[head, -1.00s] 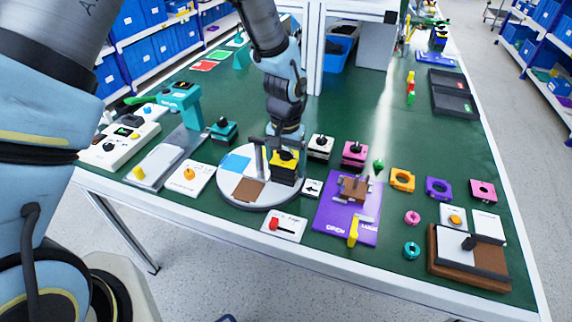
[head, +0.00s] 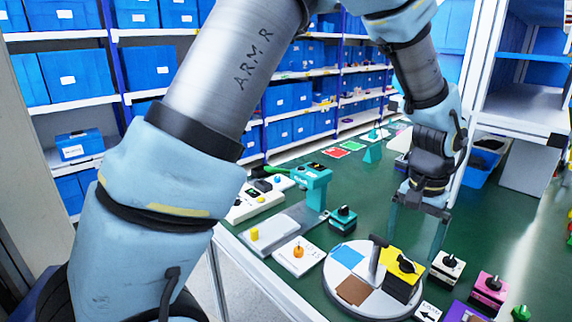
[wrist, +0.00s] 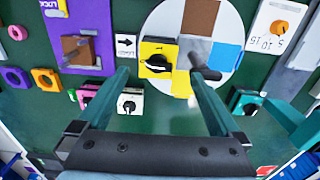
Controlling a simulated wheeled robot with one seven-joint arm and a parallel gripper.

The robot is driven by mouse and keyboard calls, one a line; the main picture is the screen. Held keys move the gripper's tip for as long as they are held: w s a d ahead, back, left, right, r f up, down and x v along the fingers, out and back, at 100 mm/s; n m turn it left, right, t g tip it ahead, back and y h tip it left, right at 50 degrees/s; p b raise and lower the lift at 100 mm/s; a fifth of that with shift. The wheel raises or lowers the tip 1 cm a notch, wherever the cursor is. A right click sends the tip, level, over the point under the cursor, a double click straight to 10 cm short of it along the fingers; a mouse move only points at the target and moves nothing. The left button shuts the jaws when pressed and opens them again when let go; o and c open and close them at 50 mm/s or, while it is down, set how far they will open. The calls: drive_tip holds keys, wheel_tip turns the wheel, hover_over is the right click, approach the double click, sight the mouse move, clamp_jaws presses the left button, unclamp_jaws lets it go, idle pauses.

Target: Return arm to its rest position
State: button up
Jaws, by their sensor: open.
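The yellow rotary switch (head: 401,272) with a black knob stands on the round turntable (head: 345,300) in the head view. In the wrist view the yellow switch (wrist: 158,62) lies beyond and between my fingertips. My gripper (head: 416,240) points down over the green table, behind the yellow switch in the picture. Its two teal fingers are spread wide with nothing between them, as the wrist view also shows (wrist: 162,80). The fingers appear apart from the switch; their exact height above the table is hard to tell.
A teal-based switch (head: 343,218), a white switch (head: 447,266) and a pink switch (head: 489,291) stand close by. A grey upright handle (head: 376,256) rises from the turntable. A teal stand (head: 315,185) is at left. Shelves with blue bins (head: 155,62) line the back.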

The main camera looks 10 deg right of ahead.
drive_tip(key=w+a+r+n, duration=0.25)
drive_tip(key=w+a, duration=0.35)
drive_tip(key=a, duration=0.5)
drive_tip(key=w+a+r+n, duration=0.1)
drive_tip(key=w+a+n, duration=0.2)
drive_tip(key=w+a, duration=0.55)
drive_tip(key=s+a+n, duration=0.2)
drive_tip(key=a, duration=0.8)
drive_tip(key=s+a+n+t, duration=0.1)
drive_tip(key=s+a+n, duration=0.1)
drive_tip(key=a, duration=0.9)
drive_tip(key=shift+s+r+n+t, duration=0.25)
drive_tip(key=shift+s+n+t, duration=0.1)
drive_tip(key=shift+s, duration=0.3)
